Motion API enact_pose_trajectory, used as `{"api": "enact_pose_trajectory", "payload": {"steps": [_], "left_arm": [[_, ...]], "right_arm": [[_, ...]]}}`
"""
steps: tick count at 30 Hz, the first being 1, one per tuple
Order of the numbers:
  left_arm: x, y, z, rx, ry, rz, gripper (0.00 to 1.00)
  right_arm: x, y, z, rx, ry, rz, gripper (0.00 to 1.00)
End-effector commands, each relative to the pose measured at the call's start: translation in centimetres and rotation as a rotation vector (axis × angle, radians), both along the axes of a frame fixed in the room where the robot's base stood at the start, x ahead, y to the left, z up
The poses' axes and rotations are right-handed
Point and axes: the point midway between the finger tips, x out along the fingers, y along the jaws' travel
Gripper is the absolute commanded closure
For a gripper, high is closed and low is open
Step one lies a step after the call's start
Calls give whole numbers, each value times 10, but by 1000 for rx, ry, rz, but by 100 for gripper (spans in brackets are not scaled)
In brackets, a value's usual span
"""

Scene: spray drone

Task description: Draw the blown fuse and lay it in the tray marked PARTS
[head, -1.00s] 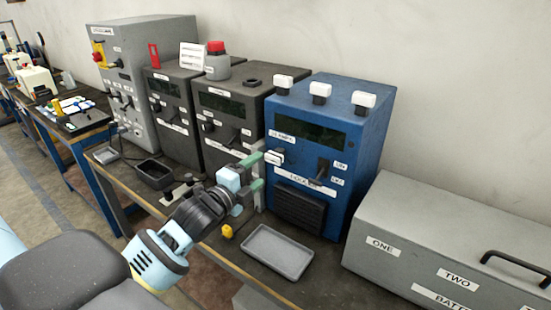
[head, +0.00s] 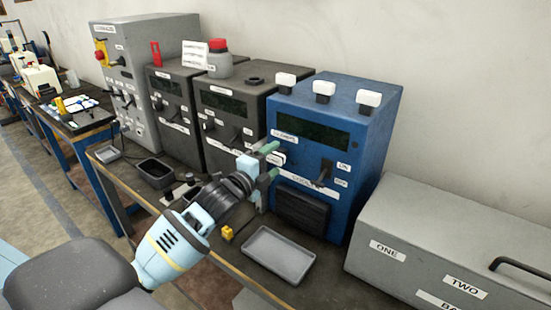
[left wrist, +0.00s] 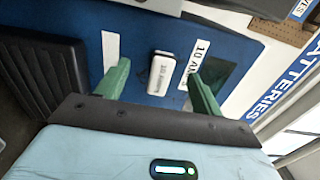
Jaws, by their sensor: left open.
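The blue cabinet (head: 352,150) has a white fuse block (head: 278,158) on its front face, near a label. In the left wrist view the white block (left wrist: 161,74) has small print and stands between my fingers, with a label reading 10 AMPS (left wrist: 195,64) beside it. My left gripper (head: 269,164) is open, its green fingertips close to the block, one on each side. I cannot tell whether they touch it. A grey tray (head: 278,256) lies empty on the bench below the cabinet; no PARTS marking is legible. My right gripper is not in view.
More white blocks (head: 323,90) sit on top of the blue cabinet. A black lever (head: 323,172) juts from its front. A small yellow object (head: 227,233) lies left of the grey tray. A dark tray (head: 155,172) stands farther left. A grey case (head: 455,255) fills the right.

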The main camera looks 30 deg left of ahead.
Motion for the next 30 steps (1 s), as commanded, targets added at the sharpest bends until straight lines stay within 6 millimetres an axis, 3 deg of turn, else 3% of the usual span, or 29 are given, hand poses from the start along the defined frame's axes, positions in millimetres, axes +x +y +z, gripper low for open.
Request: {"api": "enact_pose_trajectory", "payload": {"steps": [30], "left_arm": [[0,0,0,0,1,0,33]], "right_arm": [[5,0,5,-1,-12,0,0]]}}
